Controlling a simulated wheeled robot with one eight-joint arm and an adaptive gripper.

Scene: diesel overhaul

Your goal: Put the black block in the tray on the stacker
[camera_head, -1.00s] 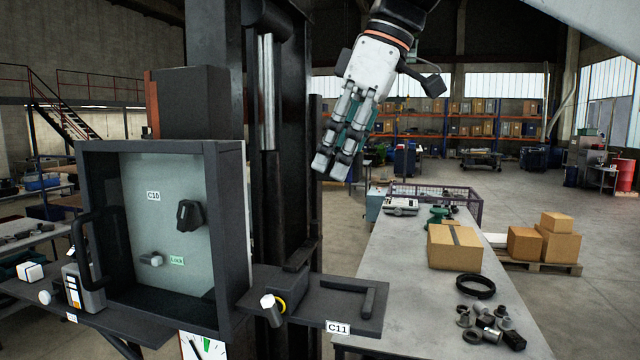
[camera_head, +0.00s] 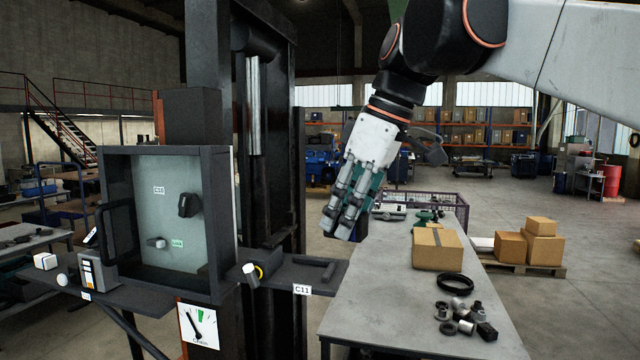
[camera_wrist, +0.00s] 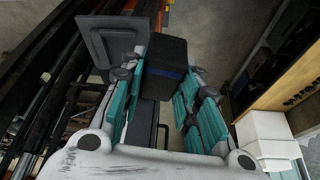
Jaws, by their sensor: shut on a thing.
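My gripper (camera_head: 345,222) hangs with fingers pointing down, above the left edge of the grey workbench and to the right of the stacker's dark mast (camera_head: 272,170). In the wrist view my gripper (camera_wrist: 163,85) is shut on a black block (camera_wrist: 167,52) with a dark blue band, held between the teal-padded fingers. In the head view the fingers mostly hide the block. The dark shelf marked C11 (camera_head: 290,277), with a raised bar, juts from the stacker below and left of my gripper; it looks like the tray, but I cannot be sure.
The workbench (camera_head: 390,300) carries a cardboard box (camera_head: 437,250), a black ring (camera_head: 455,283) and several small metal parts (camera_head: 460,315). A dark framed cabinet marked C10 (camera_head: 222,225) stands left of the mast. Boxes on a pallet (camera_head: 527,246) stand beyond the bench.

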